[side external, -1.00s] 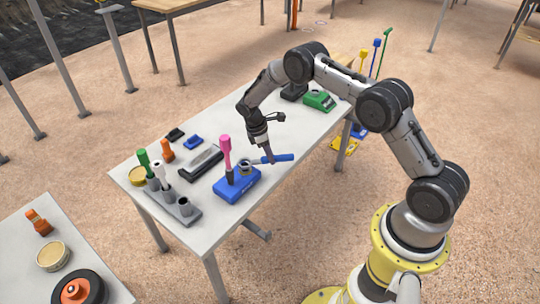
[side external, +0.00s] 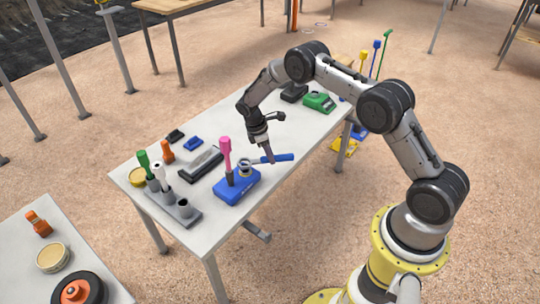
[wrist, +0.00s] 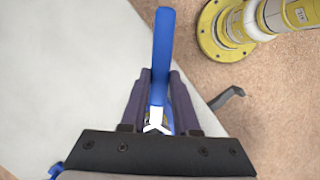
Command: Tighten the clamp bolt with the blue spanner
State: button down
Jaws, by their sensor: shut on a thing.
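The blue spanner (side external: 282,158) lies level just above the table, its blue handle pointing right and its silver head at the left. My gripper (side external: 270,159) points down and is shut on the spanner. In the wrist view the blue handle (wrist: 162,50) runs up from between my two dark fingers (wrist: 157,100). The spanner's head is at the grey round clamp (side external: 245,166) on a blue base (side external: 239,190). The clamp bolt is too small to make out, so I cannot tell how the head sits on it.
A pink-handled tool (side external: 226,155) stands upright on the blue base, close left of the clamp. A grey holder (side external: 182,214) with several upright tools and a grey tray (side external: 200,165) are further left. A green device (side external: 319,102) stands at the table's far end. The table (side external: 285,125) behind my gripper is clear.

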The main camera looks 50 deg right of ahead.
jog(key=shift+r, duration=0.1)
jog(key=shift+r, duration=1.05)
dwell(1.3)
jog(key=c, duration=1.3)
grip_release()
grip_shut()
